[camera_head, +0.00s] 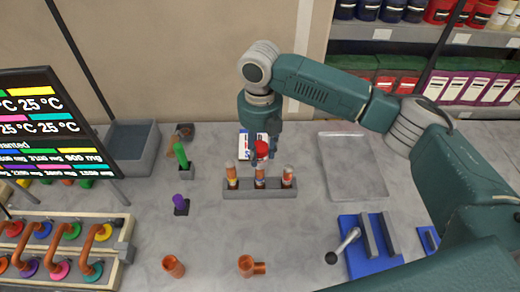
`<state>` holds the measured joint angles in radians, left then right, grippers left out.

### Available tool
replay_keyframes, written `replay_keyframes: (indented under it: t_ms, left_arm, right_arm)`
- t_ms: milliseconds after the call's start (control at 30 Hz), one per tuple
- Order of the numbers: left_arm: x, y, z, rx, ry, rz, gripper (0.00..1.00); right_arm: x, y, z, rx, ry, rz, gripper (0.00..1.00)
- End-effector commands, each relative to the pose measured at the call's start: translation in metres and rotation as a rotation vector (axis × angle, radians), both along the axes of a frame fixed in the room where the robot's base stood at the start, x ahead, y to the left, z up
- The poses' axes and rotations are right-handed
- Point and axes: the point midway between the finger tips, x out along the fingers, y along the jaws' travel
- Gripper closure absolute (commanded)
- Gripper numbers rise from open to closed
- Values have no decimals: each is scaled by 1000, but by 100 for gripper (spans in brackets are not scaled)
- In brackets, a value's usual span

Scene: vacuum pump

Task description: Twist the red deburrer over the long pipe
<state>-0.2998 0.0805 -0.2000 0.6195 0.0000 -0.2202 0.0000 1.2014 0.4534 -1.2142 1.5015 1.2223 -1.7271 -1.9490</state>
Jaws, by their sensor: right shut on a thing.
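My right gripper (261,157) reaches down from the top over the grey rack and is shut on the red deburrer (262,149). The deburrer is a small red piece above the middle slot of the rack. It partly hides what is right below it. I cannot make out a separate long pipe for certain, nor whether the deburrer touches anything. My left gripper is not in view.
A green tool (181,155) and a purple tool (181,202) stand to the left. Copper fittings (173,266) lie in front. A clear tray (352,165) and blue fixture (365,258) are at right. Bare tabletop lies between.

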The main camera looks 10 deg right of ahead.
Motion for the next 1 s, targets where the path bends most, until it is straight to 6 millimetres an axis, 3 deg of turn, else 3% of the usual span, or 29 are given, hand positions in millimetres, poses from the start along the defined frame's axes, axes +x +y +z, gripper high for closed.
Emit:
replay_keyframes:
  t_ms: [233,600,867,1000]
  left_arm:
    - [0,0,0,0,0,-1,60]
    - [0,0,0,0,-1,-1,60]
    - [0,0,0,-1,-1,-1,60]
    - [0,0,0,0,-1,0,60]
  right_arm:
    - [0,0,0,1,-1,52,94]
    - [0,0,0,2,0,578,94]
    - [0,0,0,1,0,608,94]
    - [0,0,0,1,0,532,94]
